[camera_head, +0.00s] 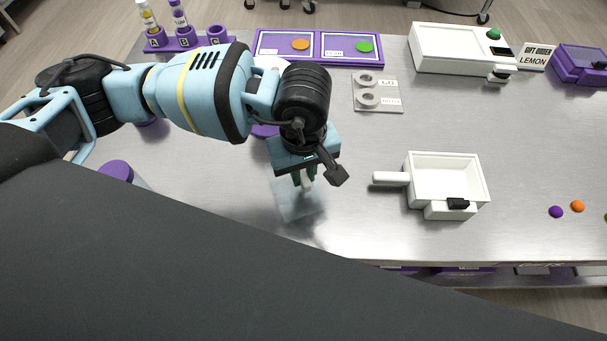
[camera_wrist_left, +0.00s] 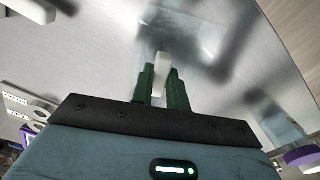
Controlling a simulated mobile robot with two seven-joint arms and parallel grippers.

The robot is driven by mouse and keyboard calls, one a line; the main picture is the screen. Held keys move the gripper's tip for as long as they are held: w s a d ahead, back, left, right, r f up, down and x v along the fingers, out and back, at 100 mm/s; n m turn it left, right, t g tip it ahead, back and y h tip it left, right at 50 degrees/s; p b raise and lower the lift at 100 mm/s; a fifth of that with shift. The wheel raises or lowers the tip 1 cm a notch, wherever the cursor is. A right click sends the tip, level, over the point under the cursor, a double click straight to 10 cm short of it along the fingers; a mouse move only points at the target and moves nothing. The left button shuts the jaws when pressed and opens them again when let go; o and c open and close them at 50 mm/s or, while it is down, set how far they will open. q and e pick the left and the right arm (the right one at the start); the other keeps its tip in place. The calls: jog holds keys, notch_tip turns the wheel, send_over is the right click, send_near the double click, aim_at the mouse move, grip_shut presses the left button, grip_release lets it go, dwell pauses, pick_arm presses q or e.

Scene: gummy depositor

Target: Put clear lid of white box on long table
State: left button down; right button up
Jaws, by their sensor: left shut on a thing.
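My left gripper (camera_head: 305,180) is shut on the white knob (camera_wrist_left: 161,72) of the clear lid (camera_head: 298,206). In the left wrist view its green fingers (camera_wrist_left: 161,88) stand either side of the knob, and the see-through lid (camera_wrist_left: 225,40) spreads out beyond them. I cannot tell whether the lid touches the table or hangs just above it. The white box (camera_head: 480,180) stands open on the long table (camera_head: 345,140), right of the gripper and apart from the lid. It has a handle on its left and a black part at its front. My right gripper is not in view.
A grey two-hole plate (camera_head: 392,104), purple-framed trays (camera_head: 350,62) and a white machine (camera_head: 450,50) sit at the back. A purple rack (camera_head: 190,40) holds bottles at the back left. Small gummies (camera_head: 556,212) lie at the right. The table between lid and box is clear.

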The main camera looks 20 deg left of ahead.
aim_at(304, 179)
pick_arm(q)
jog(key=shift+w, duration=0.3)
jog(key=shift+w+a+f, duration=0.1)
jog(key=shift+w+f, duration=0.1)
jog(key=shift+f, duration=1.6)
jog(key=shift+f, duration=0.15)
jog(key=c, duration=1.4)
grip_release()
notch_tip(304, 179, up, 12)
jog(key=shift+r, duration=0.15)
